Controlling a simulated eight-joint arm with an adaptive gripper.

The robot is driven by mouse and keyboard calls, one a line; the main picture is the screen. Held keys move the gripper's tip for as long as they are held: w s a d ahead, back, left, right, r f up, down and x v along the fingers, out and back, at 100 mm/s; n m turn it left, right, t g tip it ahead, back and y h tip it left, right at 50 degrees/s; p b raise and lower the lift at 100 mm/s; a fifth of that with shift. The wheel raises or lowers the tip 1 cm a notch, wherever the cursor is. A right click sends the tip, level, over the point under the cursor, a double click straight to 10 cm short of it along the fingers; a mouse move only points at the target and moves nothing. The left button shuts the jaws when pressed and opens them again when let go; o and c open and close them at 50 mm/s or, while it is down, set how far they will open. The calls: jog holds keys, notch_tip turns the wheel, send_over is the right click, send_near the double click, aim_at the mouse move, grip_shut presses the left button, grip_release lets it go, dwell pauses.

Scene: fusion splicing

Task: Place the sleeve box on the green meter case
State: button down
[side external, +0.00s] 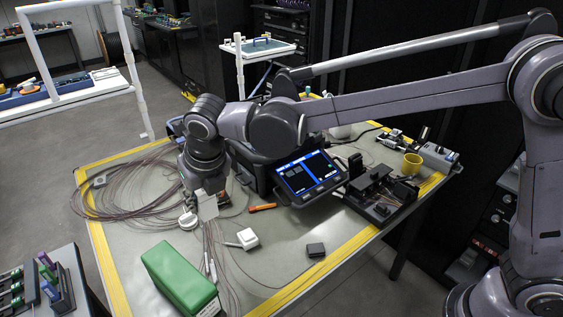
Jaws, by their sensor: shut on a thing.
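The green meter case (181,279) lies on the table near its front edge, left of the middle. My gripper (204,191) points down above the table, behind the green case and apart from it. It is shut on a small pale, flat-faced box (208,205), which I take to be the sleeve box. The fingers and part of the box are hard to make out at this size. The top of the green case looks bare.
Coiled cables (118,193) spread over the table's left side. A round white item (188,221), a white box (248,238) and a small black box (316,250) lie nearby.

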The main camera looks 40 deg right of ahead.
jog(key=a+f, duration=0.2)
jog(key=a, duration=0.1)
jog(key=s+a+f, duration=0.1)
jog(key=a+f, duration=0.1)
jog(key=a, duration=0.1)
jog(key=a+f, duration=0.2)
jog(key=a, duration=0.1)
jog(key=shift+s+a, duration=0.25)
jog(key=shift+a, duration=0.1)
jog(key=shift+a+f, duration=0.1)
jog(key=shift+f, duration=1.9)
jog(key=shift+f, duration=0.2)
jog(key=c, duration=1)
grip_release()
jog(key=shift+o, duration=0.2)
jog(key=shift+r, duration=0.15)
